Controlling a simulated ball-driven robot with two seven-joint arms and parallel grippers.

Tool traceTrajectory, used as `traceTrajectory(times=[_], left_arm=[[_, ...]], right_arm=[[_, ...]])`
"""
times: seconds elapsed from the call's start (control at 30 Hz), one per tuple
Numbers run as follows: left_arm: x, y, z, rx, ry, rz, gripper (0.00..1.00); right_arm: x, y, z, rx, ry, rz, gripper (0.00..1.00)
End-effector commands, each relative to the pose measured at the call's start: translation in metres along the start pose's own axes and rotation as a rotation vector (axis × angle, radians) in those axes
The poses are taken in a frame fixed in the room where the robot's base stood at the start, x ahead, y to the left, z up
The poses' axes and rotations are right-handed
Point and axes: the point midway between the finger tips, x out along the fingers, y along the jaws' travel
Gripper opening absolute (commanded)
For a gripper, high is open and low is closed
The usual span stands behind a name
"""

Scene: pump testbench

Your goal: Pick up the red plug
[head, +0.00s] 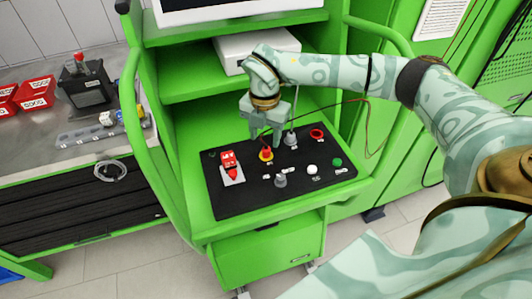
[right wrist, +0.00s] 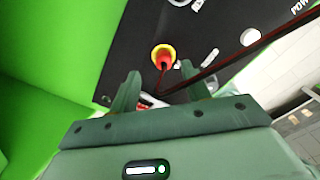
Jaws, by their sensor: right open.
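A red piece (head: 266,154) with a yellow ring around its base stands on the black panel (head: 235,203). It also shows in the right wrist view (right wrist: 162,56), where a thin dark red cable (right wrist: 215,70) runs down close to it. I take it for the red plug, but cannot tell it surely from a button. My right gripper (head: 275,132) is above and behind it, pointing down at the panel. In the right wrist view its fingers (right wrist: 158,88) are apart with nothing clearly held, and the red piece is just beyond the fingertips. My left gripper is not in view.
A red switch (head: 229,160) is left of the red piece, a grey knob (head: 281,181) in front. A red ring (head: 316,133), a white button (head: 312,170) and a green button (head: 337,162) are to the right. A green frame (head: 133,150) borders the panel's left.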

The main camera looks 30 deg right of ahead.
Motion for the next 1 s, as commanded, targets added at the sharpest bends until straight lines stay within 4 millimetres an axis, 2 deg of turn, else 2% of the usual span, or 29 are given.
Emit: traceTrajectory(times=[0.1,0.23,0.5,0.53,0.67,1.0], left_arm=[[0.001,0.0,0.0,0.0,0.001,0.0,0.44],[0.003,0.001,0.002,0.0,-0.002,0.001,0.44],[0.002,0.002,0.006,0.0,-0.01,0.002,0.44],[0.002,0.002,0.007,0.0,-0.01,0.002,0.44],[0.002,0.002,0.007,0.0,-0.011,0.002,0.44],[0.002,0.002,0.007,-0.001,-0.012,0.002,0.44]], right_arm=[[0.022,-0.006,-0.003,0.0,0.002,-0.004,0.47],[0.039,-0.006,-0.003,0.001,0.002,-0.003,0.47],[0.043,-0.005,-0.002,0.0,0.001,-0.001,0.47],[0.043,-0.005,-0.002,0.0,0.001,-0.001,0.42],[0.043,-0.005,-0.002,0.0,0.001,-0.001,0.06],[0.042,-0.005,-0.002,0.0,0.001,-0.001,0.05]])
